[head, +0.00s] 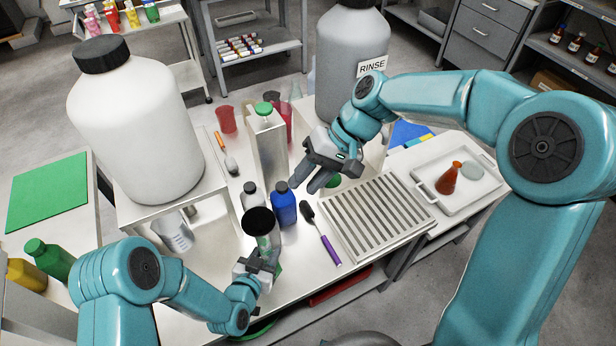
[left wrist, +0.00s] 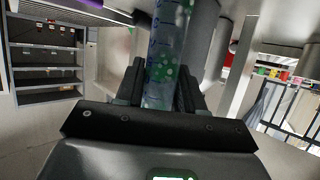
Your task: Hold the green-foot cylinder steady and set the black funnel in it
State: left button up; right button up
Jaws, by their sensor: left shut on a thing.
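The clear cylinder (head: 268,243) stands upright at the front of the bench, with a bit of its green foot (head: 278,269) showing. My left gripper (head: 262,262) is shut around its body. In the left wrist view the marked clear tube (left wrist: 165,60) is between my left fingers (left wrist: 160,85). The black funnel (head: 258,221) shows from above as a dark round mouth at the cylinder's top; its stem is hidden, so its seating is unclear. My right gripper (head: 308,186) is open and empty, up and to the right of the funnel, near the blue bottle.
A blue bottle (head: 284,206) and a grey bottle (head: 250,196) stand just behind the cylinder. A purple-handled brush (head: 328,245) and a slotted rack (head: 375,215) lie to the right. A large white carboy (head: 140,130) stands at left, a grey RINSE carboy (head: 345,55) behind.

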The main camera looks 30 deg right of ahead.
pick_arm(q)
jog(key=o, duration=1.1)
